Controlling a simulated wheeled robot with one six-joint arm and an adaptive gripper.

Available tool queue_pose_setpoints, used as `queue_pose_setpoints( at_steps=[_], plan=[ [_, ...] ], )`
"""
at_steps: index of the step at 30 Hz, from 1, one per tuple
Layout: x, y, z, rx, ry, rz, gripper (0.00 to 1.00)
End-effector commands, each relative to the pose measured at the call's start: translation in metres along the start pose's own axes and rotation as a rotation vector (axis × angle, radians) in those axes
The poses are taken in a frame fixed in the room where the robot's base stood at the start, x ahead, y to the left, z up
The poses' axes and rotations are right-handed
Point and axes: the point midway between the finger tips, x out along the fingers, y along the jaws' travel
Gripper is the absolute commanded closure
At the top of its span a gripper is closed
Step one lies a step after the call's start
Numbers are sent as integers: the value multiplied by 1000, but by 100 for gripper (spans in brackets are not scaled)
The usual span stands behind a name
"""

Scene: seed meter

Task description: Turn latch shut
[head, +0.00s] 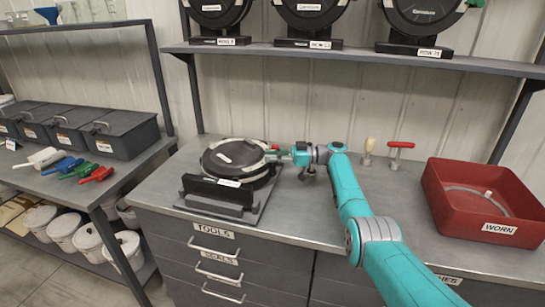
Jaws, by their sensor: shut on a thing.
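The seed meter (225,158) is a round black disc housing with pale bands on its rim. It lies face up in a dark stand (215,190) on the grey workbench. My gripper (277,154) reaches it from the right and is shut at its right edge, on what appears to be the latch. A small red part shows just above the fingers. The latch itself is mostly hidden by the fingers and too small for its angle to be told.
A red tray labelled WORN (485,205) stands on the bench at right. A red T-handled tool (398,150) and a cream-topped tool (369,148) stand at the back. A shelf (350,57) with several meters hangs above. The bench front is clear.

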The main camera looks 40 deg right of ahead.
Motion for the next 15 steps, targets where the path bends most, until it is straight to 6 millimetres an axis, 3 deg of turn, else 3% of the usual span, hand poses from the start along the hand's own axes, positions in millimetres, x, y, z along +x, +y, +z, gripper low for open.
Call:
queue_pose_setpoints(
  at_steps=[15],
  plan=[
    [1,-1,3,3,-3,-42,100]
  ],
)
